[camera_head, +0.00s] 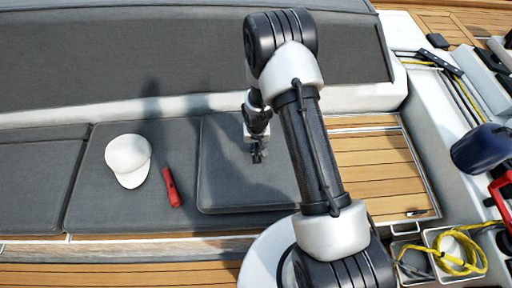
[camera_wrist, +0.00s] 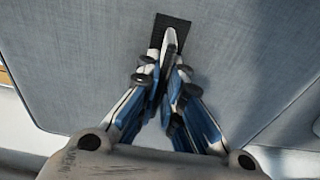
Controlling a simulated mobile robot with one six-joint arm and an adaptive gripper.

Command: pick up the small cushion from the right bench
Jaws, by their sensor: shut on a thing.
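The small cushion (camera_head: 225,180) is a grey square pad lying flat on the grey bench seat, partly hidden behind my arm. Its grey fabric fills most of the wrist view (camera_wrist: 90,50). My gripper (camera_head: 257,157) is over the cushion's middle and points down at it. In the wrist view, the fingers of my gripper (camera_wrist: 168,48) are closed together on a small black tab (camera_wrist: 176,25) on the cushion's top face. I cannot tell whether the cushion is raised off the seat.
A white cap (camera_head: 128,158) and a red flashlight-like object (camera_head: 172,188) lie on the seat left of the cushion. The grey backrest (camera_head: 180,55) rises behind. A yellow rope (camera_head: 458,255) lies in a white bin at right. Bare wooden slats (camera_head: 375,165) are right of the cushion.

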